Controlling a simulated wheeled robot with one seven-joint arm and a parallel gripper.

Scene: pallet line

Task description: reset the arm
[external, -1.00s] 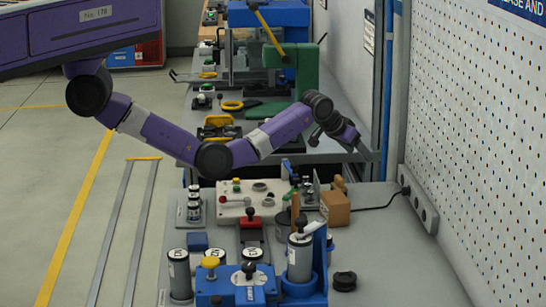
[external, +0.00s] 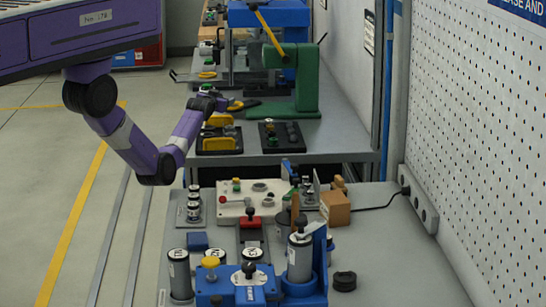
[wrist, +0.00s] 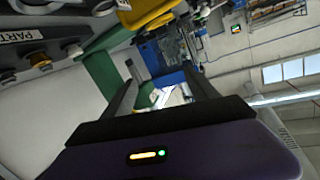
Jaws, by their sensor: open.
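My gripper (external: 212,97) is small there, near the left edge of the far bench, close to the black-and-yellow fixtures. In the wrist view my gripper (wrist: 165,95) shows two dark fingers spread well apart, with nothing between them but the distant background. It is open and empty. The wrist view is tilted.
The near bench (external: 400,270) holds a blue fixture (external: 235,287), several labelled cylinders and a brown block (external: 336,208). On the far bench stands a green press (external: 305,85). A pegboard wall (external: 480,130) bounds the right. Open floor (external: 50,190) lies left.

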